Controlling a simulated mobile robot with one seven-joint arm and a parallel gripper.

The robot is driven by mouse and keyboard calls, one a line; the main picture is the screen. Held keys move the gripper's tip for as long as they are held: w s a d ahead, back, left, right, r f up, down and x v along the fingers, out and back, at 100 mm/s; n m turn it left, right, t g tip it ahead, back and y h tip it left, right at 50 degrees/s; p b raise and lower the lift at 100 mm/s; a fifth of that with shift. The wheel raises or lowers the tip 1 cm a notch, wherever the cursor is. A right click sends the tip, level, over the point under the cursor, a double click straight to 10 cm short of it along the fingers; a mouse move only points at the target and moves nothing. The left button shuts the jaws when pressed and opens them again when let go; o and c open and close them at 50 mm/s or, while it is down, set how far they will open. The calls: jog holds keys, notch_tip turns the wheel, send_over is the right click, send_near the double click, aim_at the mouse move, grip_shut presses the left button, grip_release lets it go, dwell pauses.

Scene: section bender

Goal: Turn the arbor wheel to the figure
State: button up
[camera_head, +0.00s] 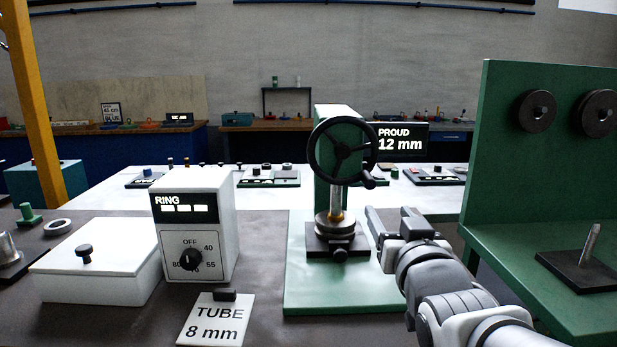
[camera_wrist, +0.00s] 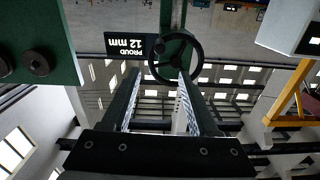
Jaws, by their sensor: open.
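The arbor wheel (camera_head: 341,151) is a black spoked handwheel with a crank knob (camera_head: 368,180), on a green press post (camera_head: 325,190). A black display (camera_head: 401,143) beside it reads "PROUD 12 mm". A card (camera_head: 215,319) in front reads "TUBE 8 mm". My gripper (camera_head: 383,222) is below and right of the wheel, empty, apart from it. In the wrist view, which is upside down, the open fingers (camera_wrist: 157,90) point toward the wheel (camera_wrist: 175,57), and the display (camera_wrist: 130,45) shows left of it.
A white box (camera_head: 206,232) labelled "RING" has a dial marked OFF, 40, 55 and 80. A lidded white box (camera_head: 97,270) is at left. A tall green panel (camera_head: 545,150) with black rollers stands close on my arm's right. The green base plate (camera_head: 335,296) has bare space in front.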

aim_at(371, 186)
jog(key=w+p, duration=0.1)
jog(key=w, duration=1.5)
jog(key=shift+c, duration=0.2)
grip_shut()
jog(key=shift+f, duration=0.1)
dwell(0.9)
